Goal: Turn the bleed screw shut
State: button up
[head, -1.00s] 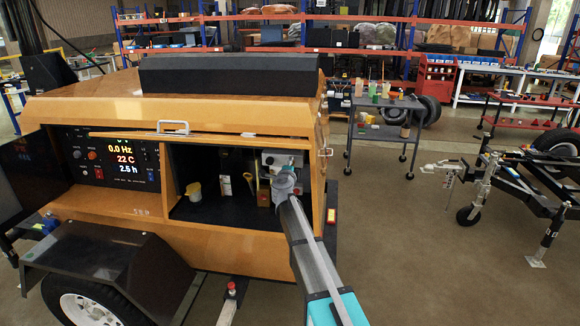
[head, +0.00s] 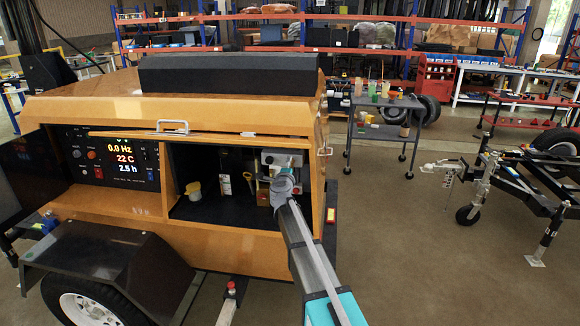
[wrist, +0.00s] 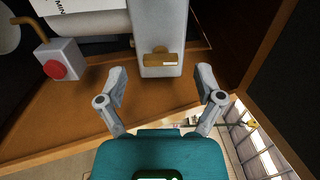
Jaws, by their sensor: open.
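In the wrist view a brass screw with a flat bar-shaped head (wrist: 160,60) sits on the face of a grey block (wrist: 158,25). I take this to be the bleed screw. My gripper (wrist: 161,78) is open, its two fingers apart on the left and right of the block's lower end. The screw lies ahead of the fingertips, roughly centred between them, and nothing is held. In the head view my arm reaches into the open compartment of the orange light tower (head: 215,238). The screw cannot be made out there.
A grey box with a red button (wrist: 55,70) is left of the block, near a white cylinder (wrist: 85,20). Compartment walls close in on the right. In the head view a yellow-topped cup (head: 194,190) stands on the compartment floor, with the control panel (head: 112,158) further left.

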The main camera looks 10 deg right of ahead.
jog(key=v, duration=1)
jog(key=shift+r, duration=0.1)
jog(key=s+a+f+n+g+y+p, duration=0.1)
jog(key=s+a+f+n+g+y, duration=0.25)
jog(key=s+n+y, duration=0.4)
jog(key=s+a+f+n+g+y+p, duration=0.15)
jog(key=s+a+n+y, duration=0.3)
jog(key=n, duration=0.55)
jog(key=s+d+f+n+g+h, duration=0.1)
jog(key=s+d+f+g+h, duration=0.1)
jog(key=s, duration=0.5)
jog(key=s+d+f+n+g+h+p, duration=0.1)
jog(key=s+d+f+g+h, duration=0.1)
jog(key=s+d+f+g, duration=0.2)
jog(key=s+d+f+n+g+h, duration=0.2)
jog(key=s+d+g, duration=0.4)
jog(key=s, duration=0.4)
jog(key=shift+s+f+p, duration=0.35)
jog(key=shift+f, duration=0.4)
